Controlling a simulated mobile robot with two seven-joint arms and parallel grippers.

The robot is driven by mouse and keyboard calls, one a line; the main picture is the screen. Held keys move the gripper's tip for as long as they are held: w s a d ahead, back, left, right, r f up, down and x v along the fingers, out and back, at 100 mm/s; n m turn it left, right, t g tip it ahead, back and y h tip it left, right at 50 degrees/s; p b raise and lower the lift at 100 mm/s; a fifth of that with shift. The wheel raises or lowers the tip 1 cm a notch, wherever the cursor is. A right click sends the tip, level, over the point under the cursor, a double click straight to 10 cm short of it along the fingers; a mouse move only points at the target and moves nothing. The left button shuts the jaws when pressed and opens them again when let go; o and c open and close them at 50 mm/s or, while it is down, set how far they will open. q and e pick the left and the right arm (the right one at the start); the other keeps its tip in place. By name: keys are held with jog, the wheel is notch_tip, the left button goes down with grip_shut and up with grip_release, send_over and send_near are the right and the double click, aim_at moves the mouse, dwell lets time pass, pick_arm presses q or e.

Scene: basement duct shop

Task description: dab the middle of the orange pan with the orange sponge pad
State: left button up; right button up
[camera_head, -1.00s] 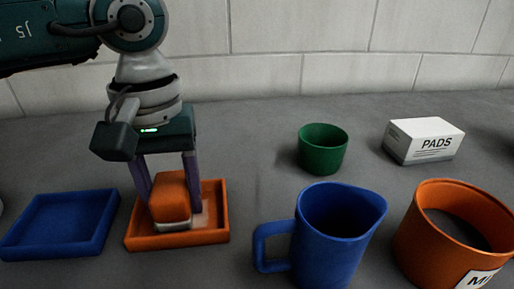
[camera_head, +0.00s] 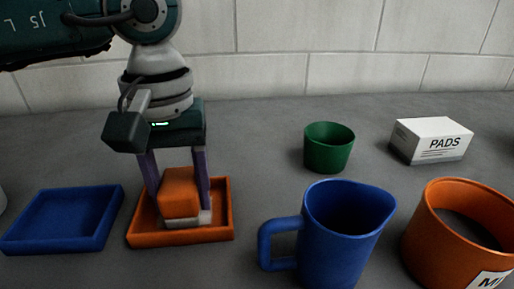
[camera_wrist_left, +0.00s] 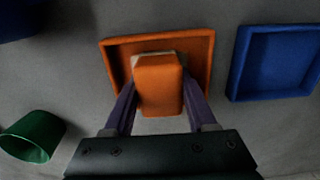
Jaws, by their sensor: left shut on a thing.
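The orange sponge pad (camera_head: 180,191) has an orange block-shaped top and a pale layer beneath. My left gripper (camera_head: 180,186) points down and is shut on it, one purple finger on each side. The orange pan (camera_head: 150,240) is a shallow square tray on the counter, and the pad is inside its outline. Whether the pad's underside touches the pan floor I cannot tell. In the left wrist view the pad (camera_wrist_left: 158,84) is between the fingers, over the orange pan (camera_wrist_left: 198,44). My right gripper is not in view.
A blue pan (camera_head: 65,218) lies just left of the orange pan. To the right stand a blue jug (camera_head: 340,240), a green cup (camera_head: 328,148), a large orange pot (camera_head: 455,235) and a white PADS box (camera_head: 432,140). A tiled wall closes the back.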

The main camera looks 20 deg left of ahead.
aim_at(178, 179)
pick_arm(q)
jog(key=shift+r, duration=0.1)
jog(key=shift+r+p, duration=2.7)
jog(key=shift+r, duration=1.25)
